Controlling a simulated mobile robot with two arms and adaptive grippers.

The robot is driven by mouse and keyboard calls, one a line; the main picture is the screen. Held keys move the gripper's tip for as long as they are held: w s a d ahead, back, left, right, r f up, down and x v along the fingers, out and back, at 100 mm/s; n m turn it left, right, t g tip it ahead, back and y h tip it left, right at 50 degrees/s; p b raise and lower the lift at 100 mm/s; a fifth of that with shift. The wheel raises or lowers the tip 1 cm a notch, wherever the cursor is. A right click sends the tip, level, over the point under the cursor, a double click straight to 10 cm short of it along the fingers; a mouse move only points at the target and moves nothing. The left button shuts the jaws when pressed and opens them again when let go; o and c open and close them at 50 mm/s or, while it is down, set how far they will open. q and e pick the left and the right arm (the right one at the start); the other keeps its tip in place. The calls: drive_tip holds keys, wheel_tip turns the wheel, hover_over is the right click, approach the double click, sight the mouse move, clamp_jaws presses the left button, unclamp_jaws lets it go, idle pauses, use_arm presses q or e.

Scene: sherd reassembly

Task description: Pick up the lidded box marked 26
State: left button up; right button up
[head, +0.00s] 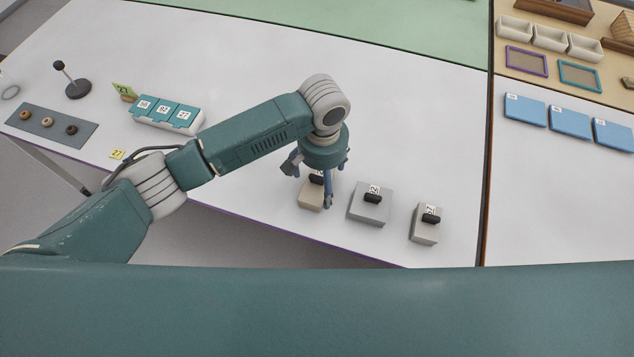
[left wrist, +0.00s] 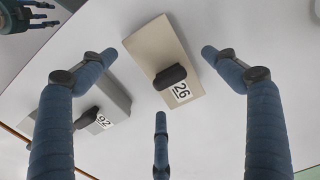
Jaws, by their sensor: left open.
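The lidded box marked 26 (left wrist: 160,52) is beige with a dark handle and a white number label. In the left wrist view it lies between the spread fingers of my left gripper (left wrist: 160,78), with no finger visibly closed on it. In the head view my left gripper (head: 314,186) is open and points down over the box (head: 309,199), partly hiding it. What looks like my right gripper (left wrist: 36,16) shows at the top left corner of the left wrist view; its opening is unclear.
A grey lidded box (head: 369,211), marked 92 in the left wrist view (left wrist: 114,94), stands close on the right. Another grey lidded box (head: 424,236) stands further right. A teal-lidded container (head: 170,121) and a grey strip with rings (head: 40,120) lie left. The table behind the boxes is clear.

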use_arm(q)
wheel_tip(320, 180, down, 2)
drive_tip(key=shift+c, duration=0.3)
drive_tip(key=c, duration=1.3)
drive_tip(key=shift+r, duration=0.2)
